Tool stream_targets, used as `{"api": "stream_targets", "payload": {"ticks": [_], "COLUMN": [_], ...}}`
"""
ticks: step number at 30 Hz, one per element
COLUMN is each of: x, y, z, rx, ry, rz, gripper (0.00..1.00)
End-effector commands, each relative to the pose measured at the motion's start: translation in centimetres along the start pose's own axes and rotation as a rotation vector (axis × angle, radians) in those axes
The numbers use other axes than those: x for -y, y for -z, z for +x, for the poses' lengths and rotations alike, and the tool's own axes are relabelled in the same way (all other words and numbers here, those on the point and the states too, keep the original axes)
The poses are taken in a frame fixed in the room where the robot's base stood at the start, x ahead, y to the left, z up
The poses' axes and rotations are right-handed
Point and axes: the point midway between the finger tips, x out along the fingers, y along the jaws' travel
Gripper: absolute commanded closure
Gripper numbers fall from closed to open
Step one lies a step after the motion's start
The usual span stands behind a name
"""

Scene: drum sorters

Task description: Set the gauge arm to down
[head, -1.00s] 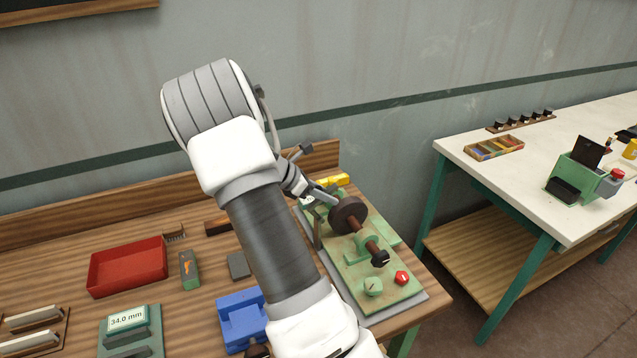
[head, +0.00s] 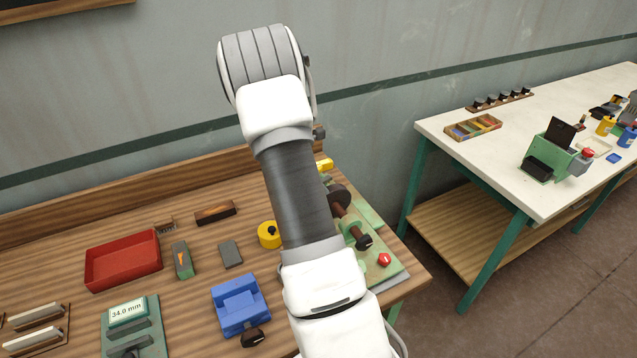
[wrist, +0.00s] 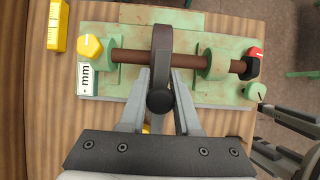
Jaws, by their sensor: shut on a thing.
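A dark round knob (wrist: 159,102) shows at the wheel's near side in the wrist view. My gripper (wrist: 161,78) is shut on this knob, with one grey finger on each side. A small "- mm" display (wrist: 87,79) and a yellow knob (wrist: 91,47) sit at the shaft's left end. I cannot tell for certain which part is the gauge arm.
A black knob (wrist: 252,68), red knob (wrist: 255,53) and green dial (wrist: 255,91) are at the machine's right. A yellow round object (head: 268,234), blue fixture (head: 240,305) and red tray (head: 122,259) lie left of my arm. A white-topped bench (head: 500,155) stands right.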

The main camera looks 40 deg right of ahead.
Motion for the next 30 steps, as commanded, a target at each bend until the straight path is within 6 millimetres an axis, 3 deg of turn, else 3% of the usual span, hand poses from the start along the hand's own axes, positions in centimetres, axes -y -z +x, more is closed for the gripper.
{"api": "stream_targets", "payload": {"ticks": [4, 5, 9, 22, 26, 30], "x": [0.0, 0.0, 0.0, -0.1, -0.1, -0.1], "y": [0.1, 0.1, 0.1, 0.0, 0.1, 0.1], "z": [0.0, 0.1, 0.1, -0.9, -3.1, -6.5], "rx": [0.0, 0.0, 0.0, 0.001, 0.001, 0.0], "ry": [0.0, 0.001, 0.001, -0.002, -0.004, -0.005], "rz": [-0.001, -0.001, -0.001, 0.0, -0.001, 0.001], "gripper": [1.0, 0.67, 0.42, 0.41, 0.41, 0.41]}}
